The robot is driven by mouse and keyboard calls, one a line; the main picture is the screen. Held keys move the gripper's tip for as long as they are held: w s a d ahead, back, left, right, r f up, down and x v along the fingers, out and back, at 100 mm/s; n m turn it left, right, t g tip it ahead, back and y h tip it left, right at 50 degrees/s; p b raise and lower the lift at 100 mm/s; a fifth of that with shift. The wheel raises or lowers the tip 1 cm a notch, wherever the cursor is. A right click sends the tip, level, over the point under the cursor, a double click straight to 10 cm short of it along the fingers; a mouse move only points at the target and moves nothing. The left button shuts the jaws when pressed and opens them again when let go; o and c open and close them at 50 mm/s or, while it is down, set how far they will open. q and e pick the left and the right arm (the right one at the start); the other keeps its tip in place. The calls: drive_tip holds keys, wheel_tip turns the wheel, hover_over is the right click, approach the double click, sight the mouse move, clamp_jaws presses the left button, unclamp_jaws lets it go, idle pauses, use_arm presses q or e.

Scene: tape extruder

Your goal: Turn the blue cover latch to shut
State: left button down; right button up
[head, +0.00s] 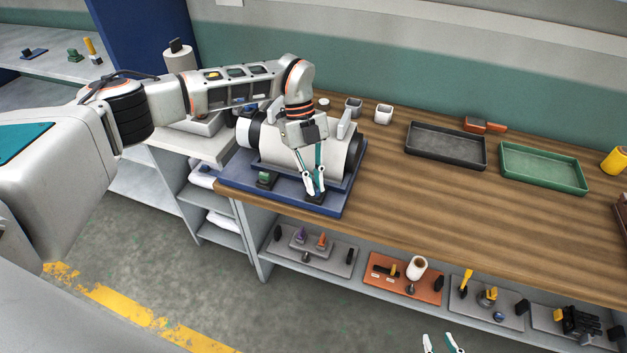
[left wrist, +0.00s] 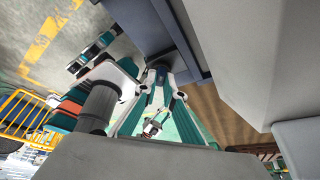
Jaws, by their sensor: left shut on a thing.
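The extruder is a white cylinder (head: 275,147) on a blue base (head: 235,183) at the left end of the wooden bench. My left gripper (head: 314,190) reaches down at the front right of this base. Its teal and white fingers are closed around a small part there, which I take to be the blue cover latch; the fingers hide most of it, so its angle is unclear.
A green switch block (head: 266,178) sits on the base left of my left gripper. A black tray (head: 445,162) and a green tray (head: 543,188) lie to the right on the bench. Shelf boards with small parts are below. The bench front between is clear.

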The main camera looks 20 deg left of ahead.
use_arm(q)
drive_tip(key=m+y, duration=0.1)
drive_tip(key=m, duration=0.2)
drive_tip(key=shift+w+d+m+g, duration=0.1)
drive_tip(key=shift+w+m+g, duration=0.05)
drive_tip(key=shift+m+g, duration=0.25)
drive_tip(key=m+y+b, duration=0.1)
drive_tip(key=m+y, duration=0.1)
drive_tip(key=m, duration=0.3)
drive_tip(key=shift+d+r, duration=0.1)
drive_tip(key=shift+m, duration=0.3)
drive_tip(key=c, duration=2.1)
unclamp_jaws()
drive_tip(key=shift+c, duration=0.2)
drive_tip(key=v, duration=1.2)
drive_tip(key=shift+w+d, duration=0.2)
drive_tip(key=shift+g, duration=0.3)
